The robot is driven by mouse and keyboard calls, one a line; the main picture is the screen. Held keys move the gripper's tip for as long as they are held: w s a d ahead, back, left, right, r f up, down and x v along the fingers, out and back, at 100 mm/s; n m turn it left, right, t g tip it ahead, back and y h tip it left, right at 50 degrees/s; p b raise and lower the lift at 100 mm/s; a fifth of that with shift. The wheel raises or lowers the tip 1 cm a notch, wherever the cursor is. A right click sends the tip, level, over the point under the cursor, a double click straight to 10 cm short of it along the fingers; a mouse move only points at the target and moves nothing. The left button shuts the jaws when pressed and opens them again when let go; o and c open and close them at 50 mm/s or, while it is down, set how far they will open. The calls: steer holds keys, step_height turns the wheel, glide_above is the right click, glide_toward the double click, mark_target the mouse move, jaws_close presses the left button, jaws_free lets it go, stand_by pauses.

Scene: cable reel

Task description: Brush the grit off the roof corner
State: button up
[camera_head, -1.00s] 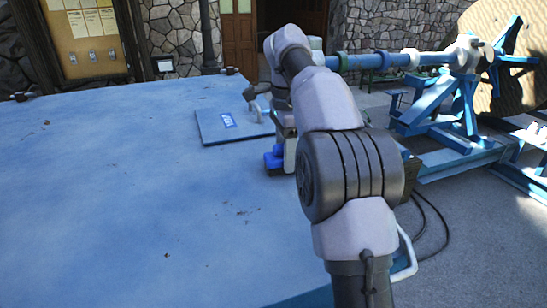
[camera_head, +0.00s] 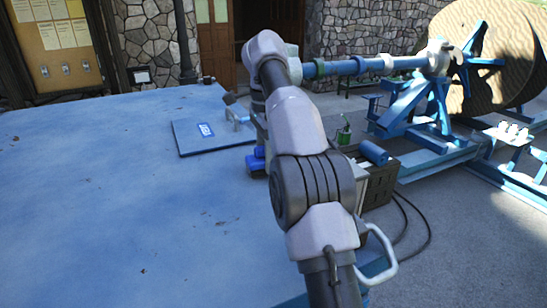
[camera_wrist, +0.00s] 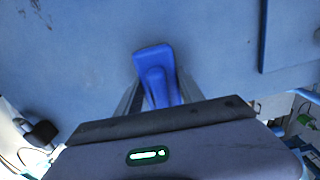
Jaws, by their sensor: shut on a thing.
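The blue roof (camera_head: 100,200) is a wide flat surface across the left of the head view. Dark specks of grit (camera_head: 224,222) lie on its near part, with more at the upper left of the wrist view (camera_wrist: 42,12). My gripper (camera_wrist: 157,92) is shut on a blue brush (camera_wrist: 152,62), which sticks out between the two fingers over the roof. The brush (camera_head: 257,160) also shows low beside the roof's right side in the head view. I cannot tell whether it touches the roof. My arm hides part of the roof's right edge.
A raised blue hatch (camera_head: 190,140) with a small label lies on the roof just left of my gripper. A dark crate (camera_head: 380,185) stands right of my arm. A large cable reel (camera_head: 490,60) on a blue stand is at the right.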

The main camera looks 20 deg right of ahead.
mark_target(248, 160)
steer(key=shift+a, duration=0.6)
steer(key=shift+w+a+f, duration=0.1)
steer(key=shift+a+f, duration=0.05)
steer(key=shift+a, duration=0.65)
steer(key=shift+s+a+b, duration=0.2)
steer(key=shift+a+b, duration=0.1)
steer(key=shift+a, duration=0.75)
steer(key=shift+w+a+p, duration=0.15)
steer(key=shift+a+p, duration=0.35)
steer(key=shift+a, duration=3.15)
steer(key=shift+d+r, duration=0.15)
steer(key=shift+r, duration=0.5)
steer(key=shift+d+r, duration=0.15)
steer(key=shift+r, duration=0.5)
steer(key=shift+a+r, duration=0.2)
steer(key=shift+r, duration=0.1)
steer(key=shift+d, duration=0.1)
